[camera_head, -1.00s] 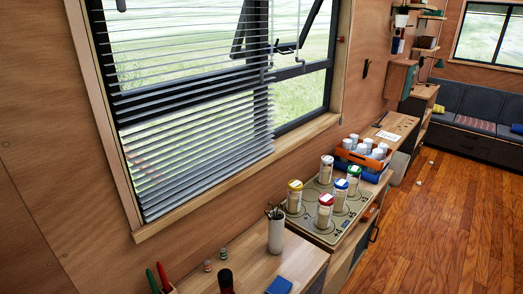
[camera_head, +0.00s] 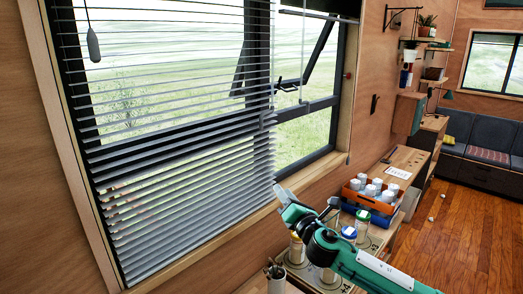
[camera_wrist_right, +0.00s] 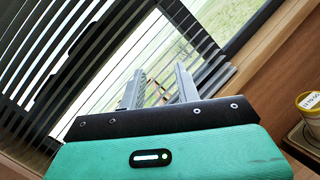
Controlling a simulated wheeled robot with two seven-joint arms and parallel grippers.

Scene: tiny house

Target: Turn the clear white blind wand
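The blind (camera_head: 180,150) has grey-white slats and hangs over the left part of the window. A thin pale vertical rod (camera_head: 302,60), which looks like the clear white wand, hangs in front of the glass just right of the slats. My right gripper (camera_head: 283,194) is low in front of the window sill, below the rod and apart from it. In the right wrist view its two grey fingers (camera_wrist_right: 159,74) are spread with nothing between them, facing the slats and the glass. The wand cannot be made out there. My left gripper is out of view.
A grey cord pull (camera_head: 93,45) hangs at the blind's left. A window latch (camera_head: 285,88) sits behind the rod.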

